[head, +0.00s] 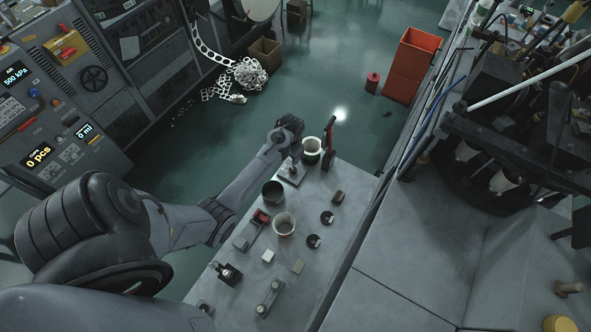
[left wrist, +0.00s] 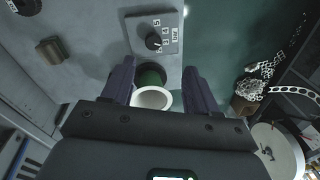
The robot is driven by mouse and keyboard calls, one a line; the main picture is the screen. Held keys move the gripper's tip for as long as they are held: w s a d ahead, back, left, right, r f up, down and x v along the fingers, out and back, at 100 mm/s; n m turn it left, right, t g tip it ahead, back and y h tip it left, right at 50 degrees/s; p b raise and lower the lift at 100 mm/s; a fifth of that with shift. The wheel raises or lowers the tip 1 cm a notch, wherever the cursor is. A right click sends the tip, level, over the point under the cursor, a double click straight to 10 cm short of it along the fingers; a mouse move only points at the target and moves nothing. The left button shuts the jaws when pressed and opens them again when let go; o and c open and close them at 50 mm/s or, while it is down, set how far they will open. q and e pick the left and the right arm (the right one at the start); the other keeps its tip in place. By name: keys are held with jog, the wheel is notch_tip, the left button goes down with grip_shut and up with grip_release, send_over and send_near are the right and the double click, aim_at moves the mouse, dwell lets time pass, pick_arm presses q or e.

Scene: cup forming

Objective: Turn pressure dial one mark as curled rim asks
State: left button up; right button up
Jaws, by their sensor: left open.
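The pressure dial (head: 291,170) is a dark knob on a grey plate at the far left of the bench. In the left wrist view the dial knob (left wrist: 153,41) has numbers beside it, including 4 and 5; where it points is unclear. A white-rimmed cup (head: 312,145) stands in a dark holder beside the plate. In the left wrist view this cup (left wrist: 152,98) and its green holder show between my left gripper's fingers (left wrist: 159,68), which are open and short of the knob. Another pale cup (head: 284,223) stands nearer. My right gripper is not in view.
A dark green empty holder (head: 273,191), a small block (head: 338,197) and small round parts (head: 327,217) lie on the bench. Machine panels (head: 40,120) are at left.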

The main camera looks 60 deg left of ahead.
aim_at(293, 169)
pick_arm(q)
jog(key=shift+n+h, duration=0.4)
jog(key=shift+h, duration=0.3)
jog(key=f+b, duration=0.4)
jog(key=w+f+b, duration=0.1)
jog(key=f+b, duration=0.7)
jog(key=shift+w+a+f, duration=0.35)
jog(key=shift+w+a, duration=0.05)
